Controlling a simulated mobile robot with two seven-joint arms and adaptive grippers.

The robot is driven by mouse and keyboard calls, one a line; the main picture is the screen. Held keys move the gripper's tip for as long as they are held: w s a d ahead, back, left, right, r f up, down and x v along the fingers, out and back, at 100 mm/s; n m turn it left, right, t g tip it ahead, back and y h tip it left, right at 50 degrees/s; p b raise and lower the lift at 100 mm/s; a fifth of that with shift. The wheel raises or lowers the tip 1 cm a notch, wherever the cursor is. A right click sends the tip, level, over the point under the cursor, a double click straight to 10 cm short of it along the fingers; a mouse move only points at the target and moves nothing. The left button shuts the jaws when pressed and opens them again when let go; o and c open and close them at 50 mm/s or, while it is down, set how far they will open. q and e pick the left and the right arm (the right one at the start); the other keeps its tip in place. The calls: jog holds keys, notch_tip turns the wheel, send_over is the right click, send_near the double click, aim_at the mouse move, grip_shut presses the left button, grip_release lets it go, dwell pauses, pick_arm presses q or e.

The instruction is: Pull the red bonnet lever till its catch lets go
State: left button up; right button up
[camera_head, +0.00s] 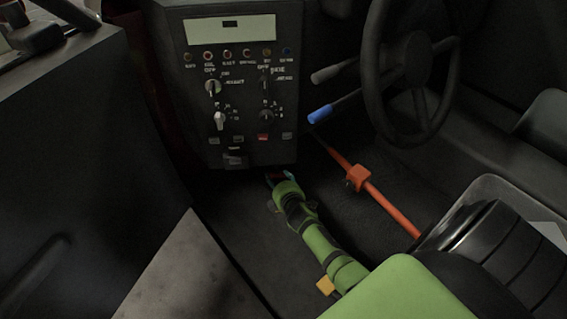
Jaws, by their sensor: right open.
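My right gripper (278,179) is at the end of the green arm, low in the footwell just under the control panel. It is open, and its fingertips look small and dark. A small red piece (287,174) shows at the fingertips, below the panel's bottom edge; it looks like the red bonnet lever, mostly hidden by the gripper and shadow. I cannot tell whether the fingers touch it. The catch cannot be made out. My left gripper is not in view.
The control panel (284,75) with knobs and lamps is right above the gripper. An orange-red bar (392,209) with a block on it slants across the floor to the right. The steering wheel (372,60) and a blue-ended stalk (320,114) are at upper right.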

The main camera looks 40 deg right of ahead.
jog(key=v, duration=1.1)
jog(key=shift+a+r, duration=0.1)
